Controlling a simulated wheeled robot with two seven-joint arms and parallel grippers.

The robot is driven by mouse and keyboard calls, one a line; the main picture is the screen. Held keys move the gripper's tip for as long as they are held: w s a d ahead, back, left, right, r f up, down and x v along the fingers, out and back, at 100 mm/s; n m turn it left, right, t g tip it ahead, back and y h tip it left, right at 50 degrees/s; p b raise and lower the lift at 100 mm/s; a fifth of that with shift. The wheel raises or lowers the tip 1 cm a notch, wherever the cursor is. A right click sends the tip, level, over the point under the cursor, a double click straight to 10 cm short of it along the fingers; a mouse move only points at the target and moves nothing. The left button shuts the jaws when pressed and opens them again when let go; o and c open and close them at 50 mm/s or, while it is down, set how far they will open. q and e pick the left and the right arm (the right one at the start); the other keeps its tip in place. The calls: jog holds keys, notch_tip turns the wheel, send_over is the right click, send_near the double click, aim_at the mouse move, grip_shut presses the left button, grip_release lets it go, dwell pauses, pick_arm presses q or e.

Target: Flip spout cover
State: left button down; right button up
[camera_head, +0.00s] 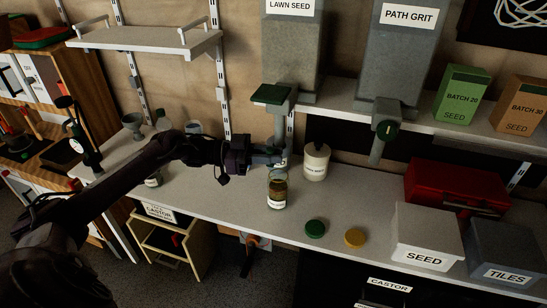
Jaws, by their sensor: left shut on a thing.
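The grey LAWN SEED hopper (291,48) has a spout (281,122) hanging down in front of it. A flat dark green cover (273,94) lies at the top of that spout. The PATH GRIT hopper (399,60) has its own spout (379,148) with a round dark green piece (386,130). My left gripper (279,160) is just below the LAWN SEED spout, shut at the top of a glass jar (277,192) with brownish contents and a label. The exact finger contact is small and dark. My right gripper is out of view.
A white lidded pot (316,162) stands right of the jar. A green lid (315,228) and a yellow lid (354,237) lie on the bench. A red case (455,187), SEED box (426,236) and TILES box (506,250) fill the right. A wall shelf (145,38) is upper left.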

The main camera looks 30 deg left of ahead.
pick_arm(q)
jog(key=c, duration=1.3)
grip_release()
jog(key=shift+c, duration=0.2)
jog(key=shift+a, duration=0.1)
jog(key=shift+s+a+f, duration=0.1)
jog(key=shift+s+a, duration=0.05)
jog(key=shift+a, duration=0.15)
jog(key=b+v, duration=0.1)
jog(key=v, duration=0.6)
jog(key=shift+b, duration=0.35)
